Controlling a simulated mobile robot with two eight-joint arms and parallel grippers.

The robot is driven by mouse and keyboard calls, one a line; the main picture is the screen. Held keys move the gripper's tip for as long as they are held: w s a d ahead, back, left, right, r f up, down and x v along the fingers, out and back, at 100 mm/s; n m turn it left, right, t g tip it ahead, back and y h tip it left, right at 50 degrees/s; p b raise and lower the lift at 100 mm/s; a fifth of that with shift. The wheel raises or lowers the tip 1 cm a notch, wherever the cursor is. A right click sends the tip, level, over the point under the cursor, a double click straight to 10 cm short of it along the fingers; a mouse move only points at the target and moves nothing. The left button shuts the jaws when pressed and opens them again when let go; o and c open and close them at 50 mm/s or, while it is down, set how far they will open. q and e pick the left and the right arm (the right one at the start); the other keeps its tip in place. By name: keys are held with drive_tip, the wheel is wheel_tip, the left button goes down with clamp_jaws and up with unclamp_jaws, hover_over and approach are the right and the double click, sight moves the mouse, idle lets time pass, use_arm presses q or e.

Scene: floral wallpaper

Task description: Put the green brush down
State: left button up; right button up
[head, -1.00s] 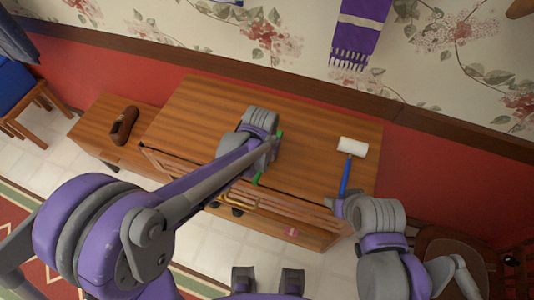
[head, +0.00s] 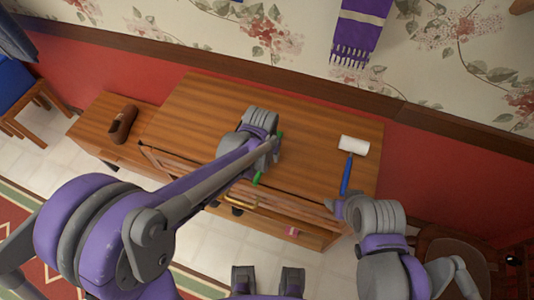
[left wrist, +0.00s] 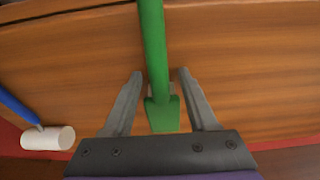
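The green brush (left wrist: 153,45) runs between the two fingers of my left gripper (left wrist: 159,75) in the left wrist view. A gap shows between each finger and the handle, so the fingers look open around it. In the head view, my left gripper (head: 270,155) is over the wooden table (head: 315,130). Only the green ends of the brush (head: 257,178) show past it; the middle is hidden. I cannot tell whether the brush touches the tabletop. My right gripper (head: 332,204) is at the table's front right edge, and its fingers are too small to judge.
A white roller (head: 354,145) with a blue handle lies on the table's right side, its handle reaching toward my right gripper. A brown object (head: 123,124) sits on the lower wooden surface at left. The back and middle of the tabletop are clear.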

use_arm(q)
drive_tip(key=shift+r, duration=0.1)
drive_tip(key=shift+r+p, duration=0.35)
wheel_tip(320, 180, up, 12)
drive_tip(key=s+p, duration=0.2)
drive_tip(key=s+a+f+n+t, duration=0.2)
drive_tip(key=s+a+n+t, duration=0.1)
drive_tip(key=s+a, duration=1.2)
drive_tip(key=shift+a+f+n+y, duration=0.25)
drive_tip(key=shift+a+n+y, duration=0.05)
drive_tip(key=shift+a, duration=0.35)
